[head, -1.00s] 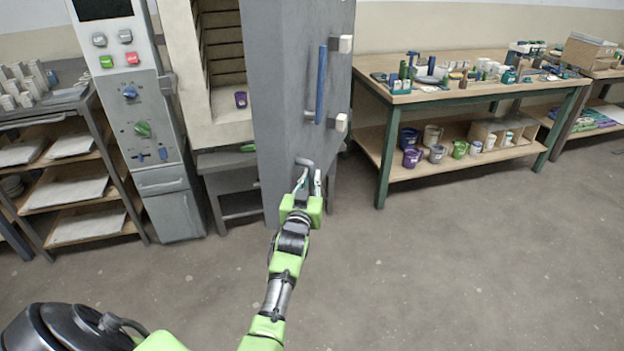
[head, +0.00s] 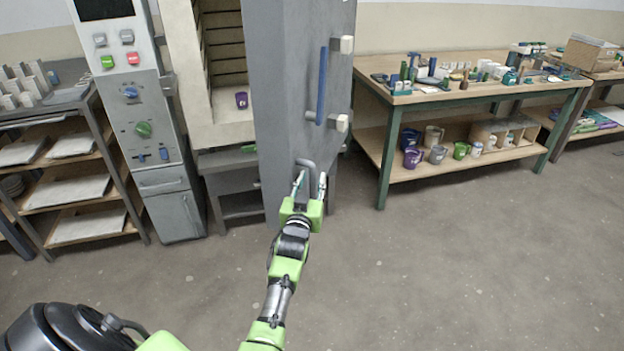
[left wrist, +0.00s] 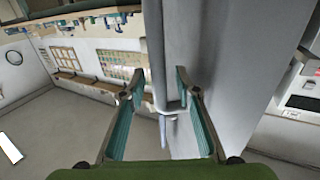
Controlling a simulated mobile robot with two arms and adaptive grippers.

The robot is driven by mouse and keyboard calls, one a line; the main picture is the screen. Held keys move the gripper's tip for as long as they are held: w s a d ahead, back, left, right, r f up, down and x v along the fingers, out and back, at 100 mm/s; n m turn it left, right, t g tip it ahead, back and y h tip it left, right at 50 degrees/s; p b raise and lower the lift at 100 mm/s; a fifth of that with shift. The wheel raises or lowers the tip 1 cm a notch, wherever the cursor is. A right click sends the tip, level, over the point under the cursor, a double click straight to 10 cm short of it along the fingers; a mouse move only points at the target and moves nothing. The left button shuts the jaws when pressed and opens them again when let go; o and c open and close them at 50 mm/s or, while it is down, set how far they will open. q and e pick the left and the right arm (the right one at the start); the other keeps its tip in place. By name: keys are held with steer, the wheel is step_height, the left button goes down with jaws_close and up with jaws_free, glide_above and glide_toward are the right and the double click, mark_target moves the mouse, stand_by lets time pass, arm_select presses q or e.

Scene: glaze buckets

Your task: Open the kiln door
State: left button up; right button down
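The kiln door (head: 290,70) is a tall grey slab that stands swung open, with the kiln chamber (head: 222,60) showing to its left. A blue handle bar (head: 321,85) is mounted on the door. A grey bracket (head: 307,165) sits lower down. My left gripper (head: 310,182) is at the door's lower part beside this bracket. In the left wrist view my left gripper (left wrist: 148,88) has its fingers spread apart, with part of the door hardware (left wrist: 165,108) showing between them. It holds nothing that I can see. My right gripper is not in view.
A purple cup (head: 241,99) stands in the kiln chamber. The control cabinet (head: 130,110) and a shelf rack (head: 75,190) are at the left. A workbench (head: 450,95) with tools and several buckets stands at the right. The floor (head: 430,270) in front is clear.

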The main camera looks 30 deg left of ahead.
arm_select(q)
steer(key=v, duration=0.6)
steer(key=shift+s, duration=0.25)
steer(key=shift+c, duration=0.4)
